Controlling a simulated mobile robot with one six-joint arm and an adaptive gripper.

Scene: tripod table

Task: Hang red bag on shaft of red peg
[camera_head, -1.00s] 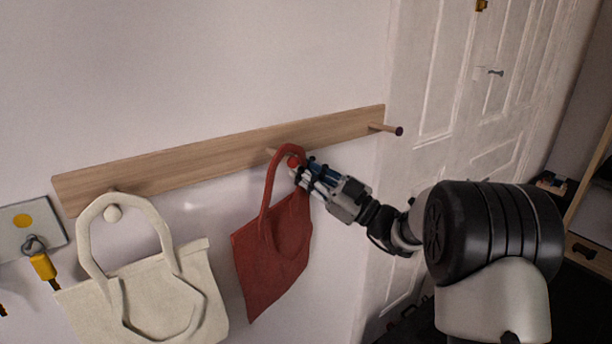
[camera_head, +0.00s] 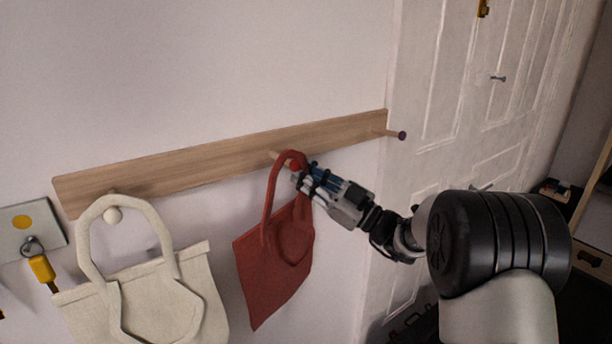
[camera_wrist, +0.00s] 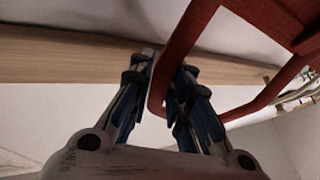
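The red bag (camera_head: 279,268) hangs tilted below the wooden rail, with its handle raised at the red peg (camera_head: 295,167). The red tip shows inside the top of the handle loop; I cannot tell whether the handle rests on the shaft. My gripper (camera_head: 304,178) is at the right side of the handle, close to the peg tip. In the wrist view my gripper (camera_wrist: 165,78) has its fingers close together, with the red strap (camera_wrist: 158,97) between them. The peg cannot be made out clearly in the wrist view.
The wooden rail (camera_head: 215,157) runs along the wall. A cream bag (camera_head: 150,300) hangs on a pale peg (camera_head: 113,215) at left. A dark-tipped peg (camera_head: 401,135) at right is empty. A plate with a yellow tag (camera_head: 41,268) is at far left; a white door (camera_head: 450,120) stands at right.

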